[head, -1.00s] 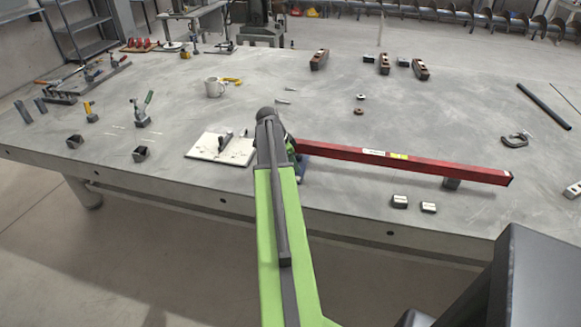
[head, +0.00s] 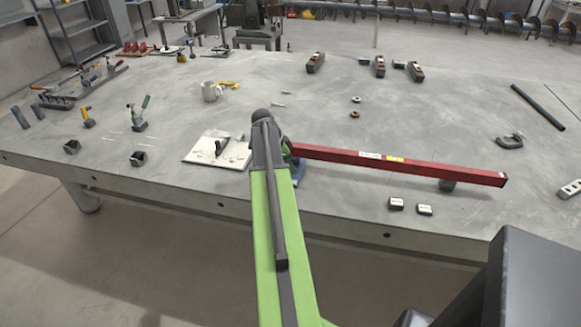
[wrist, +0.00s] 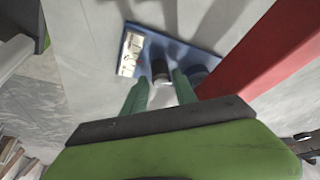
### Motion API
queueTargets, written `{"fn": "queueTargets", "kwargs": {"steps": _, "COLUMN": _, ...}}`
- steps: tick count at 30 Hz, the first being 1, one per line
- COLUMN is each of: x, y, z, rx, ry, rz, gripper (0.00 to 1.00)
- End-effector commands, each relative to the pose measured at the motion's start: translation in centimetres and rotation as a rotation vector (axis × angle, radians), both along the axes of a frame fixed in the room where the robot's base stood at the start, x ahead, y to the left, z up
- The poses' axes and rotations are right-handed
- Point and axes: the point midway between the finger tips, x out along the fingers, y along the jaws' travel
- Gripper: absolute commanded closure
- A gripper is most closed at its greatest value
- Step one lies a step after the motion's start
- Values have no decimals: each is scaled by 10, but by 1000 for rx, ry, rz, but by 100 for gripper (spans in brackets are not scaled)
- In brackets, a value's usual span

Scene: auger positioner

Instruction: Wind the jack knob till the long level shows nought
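In the wrist view the level (wrist: 270,50) runs along the right. The jack has a blue base plate (wrist: 185,40) with a pale label. Its dark knob (wrist: 161,73) shows just ahead of and between the fingertips. My gripper (wrist: 159,80) has its green fingers apart, with no clear contact on the knob. In the head view my arm hides most of the jack.
A white plate (head: 205,158) with dark fittings lies left of my arm. Two small blocks (head: 396,204) sit near the front edge. The middle of the table behind the level is mostly clear.

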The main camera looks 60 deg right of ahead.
Motion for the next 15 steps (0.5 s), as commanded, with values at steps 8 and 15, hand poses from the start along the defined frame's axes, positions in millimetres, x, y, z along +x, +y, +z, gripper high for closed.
{"fn": "queueTargets", "kwargs": {"steps": 8, "x": 12, "y": 18, "z": 65, "rx": 0, "ry": 0, "rz": 2, "gripper": 66}}
{"fn": "queueTargets", "kwargs": {"steps": 15, "x": 24, "y": 36, "z": 119, "rx": 1, "ry": 1, "rz": 3, "gripper": 66}}
